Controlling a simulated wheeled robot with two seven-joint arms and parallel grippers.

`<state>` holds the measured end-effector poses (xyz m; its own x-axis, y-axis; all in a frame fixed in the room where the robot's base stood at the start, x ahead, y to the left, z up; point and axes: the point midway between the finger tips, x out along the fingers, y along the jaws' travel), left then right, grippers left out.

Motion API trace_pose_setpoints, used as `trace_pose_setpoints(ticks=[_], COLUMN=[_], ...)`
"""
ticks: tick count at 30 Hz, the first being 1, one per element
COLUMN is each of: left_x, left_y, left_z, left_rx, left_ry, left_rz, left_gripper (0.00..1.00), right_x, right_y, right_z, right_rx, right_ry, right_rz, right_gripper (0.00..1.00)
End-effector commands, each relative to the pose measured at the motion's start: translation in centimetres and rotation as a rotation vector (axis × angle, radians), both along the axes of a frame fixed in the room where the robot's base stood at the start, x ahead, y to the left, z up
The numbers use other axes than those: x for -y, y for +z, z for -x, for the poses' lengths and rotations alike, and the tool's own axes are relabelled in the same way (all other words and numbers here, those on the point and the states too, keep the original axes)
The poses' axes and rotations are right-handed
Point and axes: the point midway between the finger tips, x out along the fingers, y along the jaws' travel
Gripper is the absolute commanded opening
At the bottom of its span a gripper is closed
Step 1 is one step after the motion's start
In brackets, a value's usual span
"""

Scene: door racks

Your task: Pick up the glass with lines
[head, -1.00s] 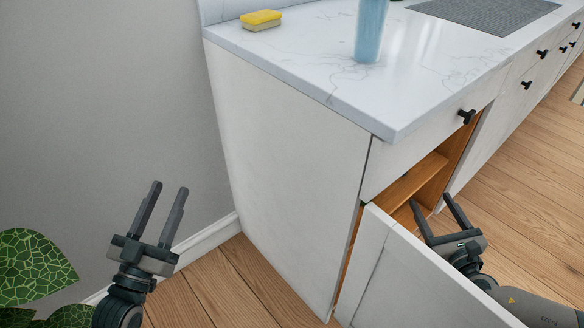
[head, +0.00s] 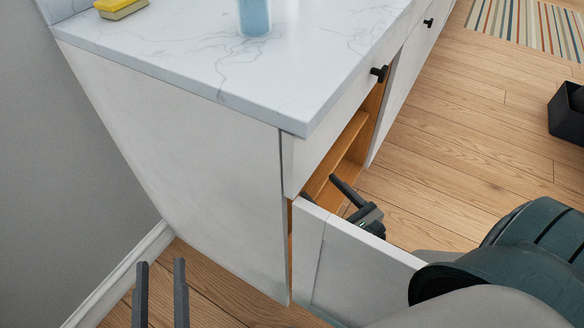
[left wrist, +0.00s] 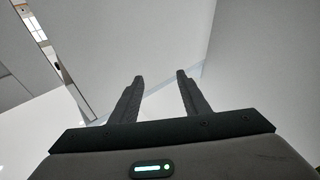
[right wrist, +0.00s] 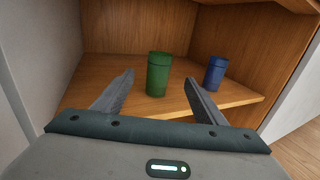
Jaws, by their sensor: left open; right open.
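In the right wrist view a green glass (right wrist: 158,75) and a blue glass (right wrist: 214,74) stand upright on a wooden shelf (right wrist: 110,66) inside the open cabinet. Each shows a band near its top; I cannot tell which is the one with lines. My right gripper (right wrist: 158,80) is open, with the green glass ahead between its fingers, not gripped. In the head view my right gripper (head: 322,190) is partly hidden behind the cabinet door. My left gripper (head: 160,264) is open and empty, low beside the cabinet. A light blue glass (head: 254,18) stands on the counter, its top cut off.
The open cabinet door (head: 350,265) stands between my two grippers. The marble counter (head: 200,60) overhangs the cabinet and carries a yellow sponge (head: 121,8). A black box (head: 567,112) and a striped rug (head: 530,25) lie on the floor to the right.

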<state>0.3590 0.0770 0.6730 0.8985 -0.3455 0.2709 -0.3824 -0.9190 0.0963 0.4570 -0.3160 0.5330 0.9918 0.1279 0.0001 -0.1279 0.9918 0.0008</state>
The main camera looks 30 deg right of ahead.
Motion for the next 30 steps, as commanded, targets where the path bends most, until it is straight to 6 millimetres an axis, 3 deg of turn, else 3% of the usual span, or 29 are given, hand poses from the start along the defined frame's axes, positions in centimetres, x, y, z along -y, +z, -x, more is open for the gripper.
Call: trace_pose_setpoints(ticks=[8,30], left_x=[0.0,0.0], left_y=[0.0,0.9], left_z=[0.0,0.3], left_rx=[0.003,0.051], left_ry=[0.0,0.003], left_rz=[0.001,0.019], left_gripper=[0.42,0.42], right_x=[-0.1,-1.4], right_y=[0.0,0.1], right_z=[-1.4,-11.5], right_rx=[0.001,0.002], right_ry=[-0.001,-0.001], right_rz=[0.001,0.001], right_gripper=[0.65,0.65])
